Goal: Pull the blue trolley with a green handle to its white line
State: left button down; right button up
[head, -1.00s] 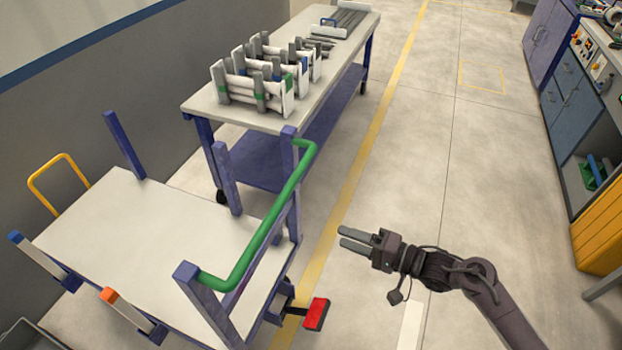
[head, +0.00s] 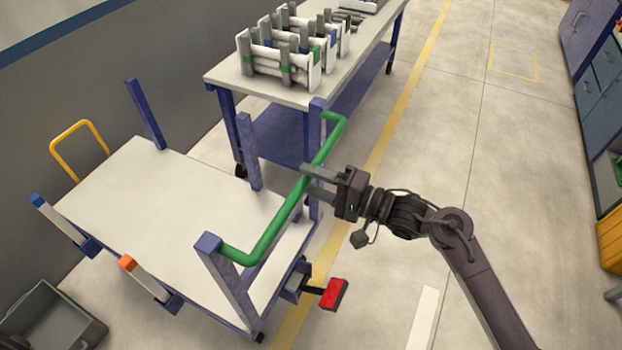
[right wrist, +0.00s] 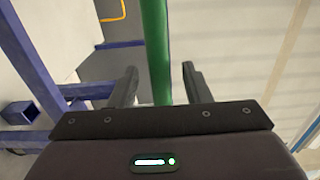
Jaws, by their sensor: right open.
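The blue trolley has a white deck (head: 165,205), blue posts and a green handle (head: 285,212) along its right side. A red pedal (head: 333,293) sticks out low beside it. My right gripper (head: 308,178) is open, with its fingertips at the handle's middle. In the right wrist view the green handle (right wrist: 156,50) runs between the two open fingers (right wrist: 158,85), with a gap on each side. A white line (head: 424,318) lies on the floor to the right of the trolley. My left gripper is not in view.
A workbench (head: 222,76) with pipe racks (head: 285,70) stands behind the trolley. A yellow line (head: 395,125) runs along the floor. A grey bin (head: 52,318) is at the lower left, and cabinets (head: 600,100) stand at the right. The floor between is clear.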

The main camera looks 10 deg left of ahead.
jog(key=shift+x, duration=1.05)
jog(key=shift+c, duration=0.3)
jog(key=shift+f, duration=0.1)
grip_shut()
dwell(0.3)
